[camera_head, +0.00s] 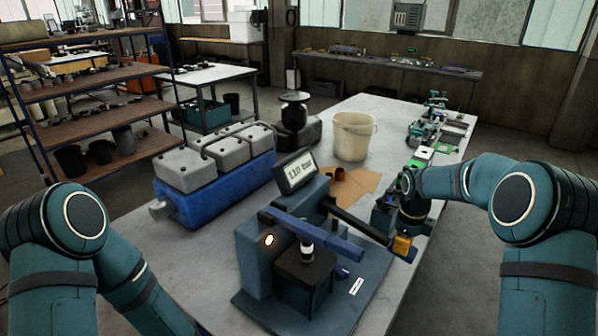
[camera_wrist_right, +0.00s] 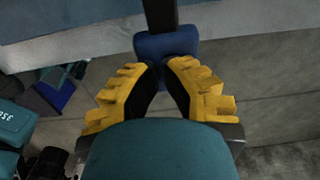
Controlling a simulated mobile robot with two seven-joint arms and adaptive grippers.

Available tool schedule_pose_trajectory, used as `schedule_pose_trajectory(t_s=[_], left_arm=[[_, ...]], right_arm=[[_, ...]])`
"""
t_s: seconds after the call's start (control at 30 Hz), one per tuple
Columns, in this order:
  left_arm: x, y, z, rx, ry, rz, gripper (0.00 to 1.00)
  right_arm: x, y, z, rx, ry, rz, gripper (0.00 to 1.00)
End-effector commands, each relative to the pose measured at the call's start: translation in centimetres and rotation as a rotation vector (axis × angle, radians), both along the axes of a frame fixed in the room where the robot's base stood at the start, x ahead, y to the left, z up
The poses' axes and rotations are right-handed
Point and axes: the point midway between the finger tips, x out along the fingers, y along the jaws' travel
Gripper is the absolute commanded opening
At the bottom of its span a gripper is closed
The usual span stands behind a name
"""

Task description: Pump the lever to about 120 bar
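The blue pump tester (camera_head: 259,262) stands on the near part of the long table. Its tilted display (camera_head: 296,172) seems to read 110, with small unit letters I cannot read clearly. The black lever (camera_head: 355,222) slopes down to the right from the tester. Its blue handle end (camera_wrist_right: 166,45) shows in the right wrist view. My right gripper (camera_head: 402,246) is at this end; its yellow fingers (camera_wrist_right: 164,80) close in on both sides of the handle, partly hiding it. My left gripper is out of view; only its arm shows.
A blue engine block with grey covers (camera_head: 222,180) stands left of the tester. A cream bucket (camera_head: 353,136), brown paper (camera_head: 362,180) and green parts (camera_head: 436,120) lie farther back. A shelf rack (camera_head: 95,115) stands at the left. The near left tabletop is clear.

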Motion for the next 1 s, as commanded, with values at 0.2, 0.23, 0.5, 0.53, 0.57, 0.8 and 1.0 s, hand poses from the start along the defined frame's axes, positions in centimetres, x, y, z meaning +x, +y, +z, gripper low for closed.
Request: schedule_pose_trajectory(t_s=[0.2,0.23,0.5,0.53,0.57,0.8,1.0], left_arm=[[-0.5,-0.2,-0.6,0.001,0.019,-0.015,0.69],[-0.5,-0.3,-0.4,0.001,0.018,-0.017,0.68],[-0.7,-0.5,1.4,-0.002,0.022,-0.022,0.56],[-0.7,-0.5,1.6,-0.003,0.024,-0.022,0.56],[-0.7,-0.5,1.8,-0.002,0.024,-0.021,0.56],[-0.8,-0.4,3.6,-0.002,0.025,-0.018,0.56],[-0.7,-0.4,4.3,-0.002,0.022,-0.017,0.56]], right_arm=[[0.0,0.1,0.1,0.002,0.001,0.002,0.00],[-0.1,0.1,0.4,0.002,0.001,0.002,0.00],[-0.3,-0.3,3.4,0.001,0.001,0.001,0.00],[-0.3,-0.3,3.8,0.001,0.001,0.001,0.00],[-0.3,-0.3,4.1,0.000,0.001,0.001,0.00],[-0.5,-0.5,6.8,0.000,0.000,0.000,0.00],[-0.6,-0.6,7.9,0.001,0.001,0.000,0.00]])
